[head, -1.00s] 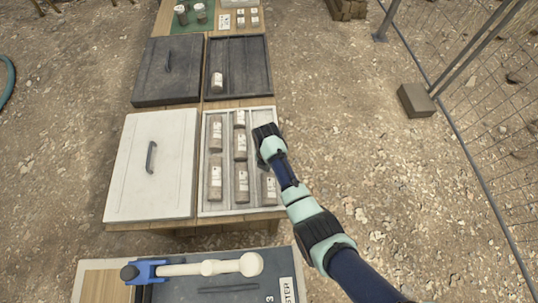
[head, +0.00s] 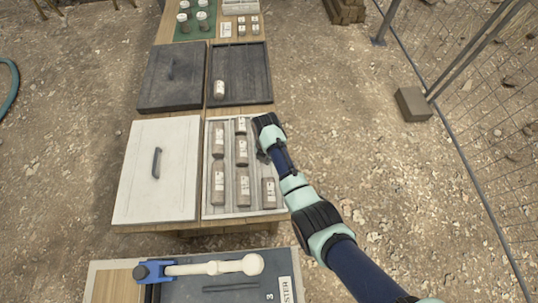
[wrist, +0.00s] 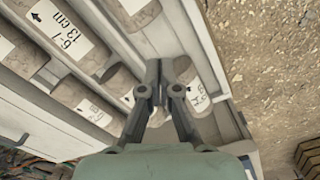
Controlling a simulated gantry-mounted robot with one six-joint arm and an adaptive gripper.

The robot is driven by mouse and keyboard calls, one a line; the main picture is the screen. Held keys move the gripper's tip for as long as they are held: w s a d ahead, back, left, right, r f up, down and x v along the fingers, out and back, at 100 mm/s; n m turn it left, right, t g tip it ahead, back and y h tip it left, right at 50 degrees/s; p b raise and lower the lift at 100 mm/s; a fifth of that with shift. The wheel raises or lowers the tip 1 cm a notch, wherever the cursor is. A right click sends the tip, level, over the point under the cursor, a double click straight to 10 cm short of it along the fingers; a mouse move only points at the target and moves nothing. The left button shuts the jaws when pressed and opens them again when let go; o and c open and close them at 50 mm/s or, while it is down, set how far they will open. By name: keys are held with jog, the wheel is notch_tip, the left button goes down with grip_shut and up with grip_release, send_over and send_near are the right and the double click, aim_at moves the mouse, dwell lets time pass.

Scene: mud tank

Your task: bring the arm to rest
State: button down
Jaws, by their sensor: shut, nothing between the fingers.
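My gripper (wrist: 165,72) is shut and empty, its two fingers together in the wrist view. In the head view my arm reaches in from the lower right, and the gripper's dark body (head: 268,130) is over the right side of a white tray (head: 208,208). Its fingertips are hidden there. Several brown cores with white labels lie in the tray, one (head: 268,192) in the right lane. The wrist view shows a labelled core (wrist: 192,92) beside the fingers and another core (wrist: 60,30) marked "6-1 13 cm". I cannot tell the fingers' height above them.
A white lid (head: 150,195) lies left of the tray. Several jars stand on a green mat (head: 190,35). A mesh fence (head: 490,90) and a brown block (head: 413,104) are right.

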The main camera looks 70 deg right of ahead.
notch_tip(320, 180, up, 3)
jog(key=shift+f+p, duration=0.1)
jog(key=shift+p, duration=0.85)
